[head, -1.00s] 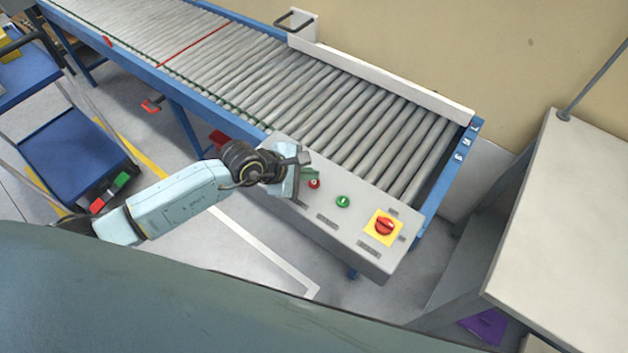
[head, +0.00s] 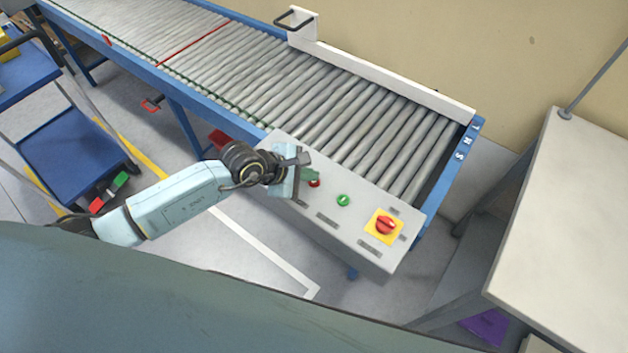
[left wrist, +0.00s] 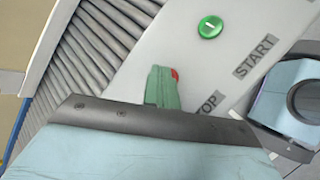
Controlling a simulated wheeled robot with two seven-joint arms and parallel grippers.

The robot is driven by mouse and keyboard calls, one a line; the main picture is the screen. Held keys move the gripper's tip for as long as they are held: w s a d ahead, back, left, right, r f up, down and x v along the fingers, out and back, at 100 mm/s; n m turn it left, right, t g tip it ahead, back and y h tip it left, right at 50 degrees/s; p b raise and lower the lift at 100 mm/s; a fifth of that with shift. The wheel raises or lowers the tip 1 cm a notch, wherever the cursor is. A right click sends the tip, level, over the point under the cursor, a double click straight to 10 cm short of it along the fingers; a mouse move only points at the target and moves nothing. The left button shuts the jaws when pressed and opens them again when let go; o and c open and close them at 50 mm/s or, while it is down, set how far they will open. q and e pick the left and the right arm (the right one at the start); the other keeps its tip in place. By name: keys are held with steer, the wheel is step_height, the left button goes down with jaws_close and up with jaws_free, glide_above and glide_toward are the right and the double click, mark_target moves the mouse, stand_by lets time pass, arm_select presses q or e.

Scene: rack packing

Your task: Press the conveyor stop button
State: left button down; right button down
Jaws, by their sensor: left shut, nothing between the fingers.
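The control panel (head: 330,222) is a grey box at the near end of the conveyor. Its red stop button (head: 315,184) is partly covered by my left gripper's green fingertips. In the left wrist view only a red edge of the button (left wrist: 175,75) shows beside the fingertips, near the STOP label (left wrist: 205,103). My left gripper (head: 311,175) is shut and empty, with its tips right over the button. I cannot tell whether they touch it. The right gripper is not in view.
The green start button (head: 343,201) and a red knob on a yellow plate (head: 384,226) sit to the right on the panel. The roller conveyor (head: 290,95) runs behind it. A pale table (head: 575,220) stands at the right, a blue cart (head: 65,160) at the left.

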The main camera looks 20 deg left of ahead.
mark_target(309, 183)
arm_select(q)
steer(key=shift+f+b, duration=0.3)
steer(key=shift+f, duration=0.1)
stand_by(0.6)
steer(key=shift+r, duration=0.1)
steer(key=shift+r+p, duration=0.7)
steer(key=shift+r, duration=0.05)
step_height(309, 183, up, 5)
steer(key=p, duration=0.4)
stand_by(0.4)
stand_by(0.5)
